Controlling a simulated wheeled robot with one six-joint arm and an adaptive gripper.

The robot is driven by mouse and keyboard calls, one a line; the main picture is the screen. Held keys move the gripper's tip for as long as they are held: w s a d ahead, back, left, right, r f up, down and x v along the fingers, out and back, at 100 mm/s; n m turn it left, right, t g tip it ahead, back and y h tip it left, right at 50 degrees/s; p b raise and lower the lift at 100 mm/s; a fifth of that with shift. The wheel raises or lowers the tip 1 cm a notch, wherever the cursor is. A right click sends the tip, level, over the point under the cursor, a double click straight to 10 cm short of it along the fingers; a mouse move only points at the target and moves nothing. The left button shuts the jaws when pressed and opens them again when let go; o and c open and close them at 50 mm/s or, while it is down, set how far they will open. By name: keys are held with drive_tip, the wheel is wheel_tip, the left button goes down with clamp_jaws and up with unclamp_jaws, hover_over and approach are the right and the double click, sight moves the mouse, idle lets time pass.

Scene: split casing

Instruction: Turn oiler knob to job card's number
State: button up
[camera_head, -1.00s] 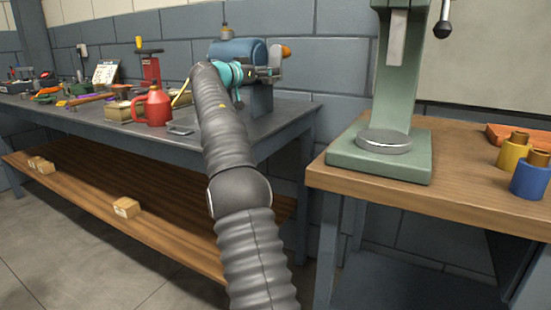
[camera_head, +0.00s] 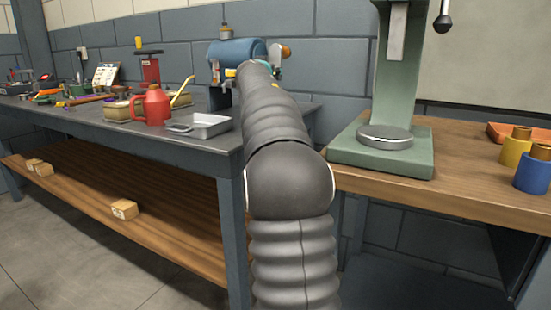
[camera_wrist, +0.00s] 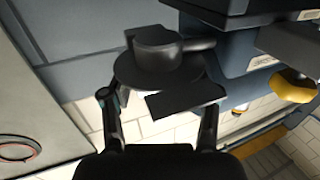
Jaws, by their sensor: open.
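In the wrist view my gripper (camera_wrist: 158,102) is open, with its two fingers apart and nothing held between them. A dark round part with a raised cylinder (camera_wrist: 155,48) and a flat plate lies beyond the fingertips; I cannot tell whether it is the oiler knob. A yellow knob-like piece (camera_wrist: 293,86) is at the right. In the head view a blue cylindrical machine (camera_head: 235,50) with an orange end (camera_head: 286,52) stands on the far bench; my arm hides its lower right and most of my gripper.
The grey bench (camera_head: 100,123) carries a red oil can (camera_head: 153,108), a metal tray (camera_head: 203,125) and several small tools. At the right, a green press (camera_head: 382,155) and blue and yellow cylinders stand on a wooden table (camera_head: 455,170). The lower shelf is mostly clear.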

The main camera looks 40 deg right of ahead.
drive_tip(key=shift+s+d+r+n+t+y+p, duration=0.1)
drive_tip(key=shift+r+n+t+y+p, duration=0.05)
drive_tip(key=shift+n+t+y+p, duration=0.55)
drive_tip(key=shift+s+d+r+n+t+y+p, duration=0.1)
drive_tip(key=shift+n+t+y+p, duration=0.3)
drive_tip(key=shift+p, duration=0.45)
drive_tip(key=shift+w+f+y, duration=0.1)
drive_tip(key=shift+f+y, duration=0.05)
drive_tip(key=shift+y, duration=0.15)
drive_tip(key=shift+a+f+t, duration=0.1)
drive_tip(key=shift+a+t, duration=0.05)
drive_tip(key=shift+t, duration=0.15)
drive_tip(key=b+v, duration=0.4)
drive_tip(key=v, duration=1)
drive_tip(key=s+a+f+g+y, duration=0.1)
drive_tip(key=s+a+f+g, duration=0.1)
drive_tip(key=f, duration=0.4)
drive_tip(key=s+a+f+n+g, duration=0.1)
drive_tip(key=s+a+f+g, duration=0.1)
drive_tip(key=f, duration=0.5)
drive_tip(key=s+a+f+g+y, duration=0.1)
drive_tip(key=s+a+f+g, duration=0.1)
drive_tip(key=s+f, duration=0.4)
drive_tip(key=shift+a+f+n+g+y+p, duration=0.35)
drive_tip(key=shift+f+g+p, duration=0.1)
drive_tip(key=shift+g, duration=0.35)
